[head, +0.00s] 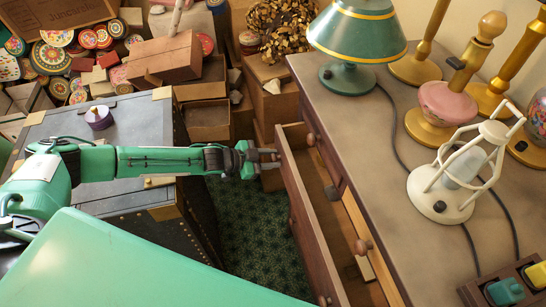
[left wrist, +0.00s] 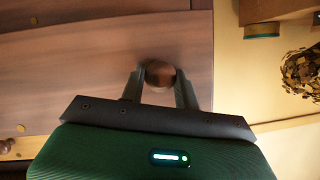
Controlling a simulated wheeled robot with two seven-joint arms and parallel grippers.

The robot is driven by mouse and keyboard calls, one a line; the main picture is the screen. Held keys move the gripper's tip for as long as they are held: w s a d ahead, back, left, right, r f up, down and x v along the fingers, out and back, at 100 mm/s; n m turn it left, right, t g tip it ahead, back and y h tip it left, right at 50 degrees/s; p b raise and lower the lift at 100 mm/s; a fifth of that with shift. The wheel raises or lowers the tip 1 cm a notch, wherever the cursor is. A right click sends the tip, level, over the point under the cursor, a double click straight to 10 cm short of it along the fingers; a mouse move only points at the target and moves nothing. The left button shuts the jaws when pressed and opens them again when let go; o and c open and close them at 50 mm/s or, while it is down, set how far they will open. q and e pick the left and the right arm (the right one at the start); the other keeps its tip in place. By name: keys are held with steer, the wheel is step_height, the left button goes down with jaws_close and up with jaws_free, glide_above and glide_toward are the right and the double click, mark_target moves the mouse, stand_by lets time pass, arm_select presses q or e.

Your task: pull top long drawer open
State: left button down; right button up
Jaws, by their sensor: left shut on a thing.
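The long drawer (head: 312,220) of the wooden dresser (head: 375,120) stands pulled out part way, and its inside shows in the head view. My left gripper (head: 270,160) is at the far end of the drawer's front. In the left wrist view its two fingers (left wrist: 160,88) are closed around a round dark wooden knob (left wrist: 160,72) on the drawer front (left wrist: 90,70). Another knob (head: 325,300) shows at the near end of the drawer. My right gripper is not in view.
On the dresser top stand a green lamp (head: 352,40), a white lamp (head: 462,170), a pink lamp (head: 450,100) and cables. A dark trunk (head: 130,125) lies under my left arm. Boxes and round tins crowd the back. Green patterned carpet (head: 255,225) is clear between trunk and dresser.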

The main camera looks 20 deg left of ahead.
arm_select(q)
steer(key=c, duration=1.2)
jaws_free()
steer(key=shift+o, duration=0.8)
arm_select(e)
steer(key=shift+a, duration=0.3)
arm_select(q)
steer(key=b+v, duration=0.3)
steer(key=v, duration=0.9)
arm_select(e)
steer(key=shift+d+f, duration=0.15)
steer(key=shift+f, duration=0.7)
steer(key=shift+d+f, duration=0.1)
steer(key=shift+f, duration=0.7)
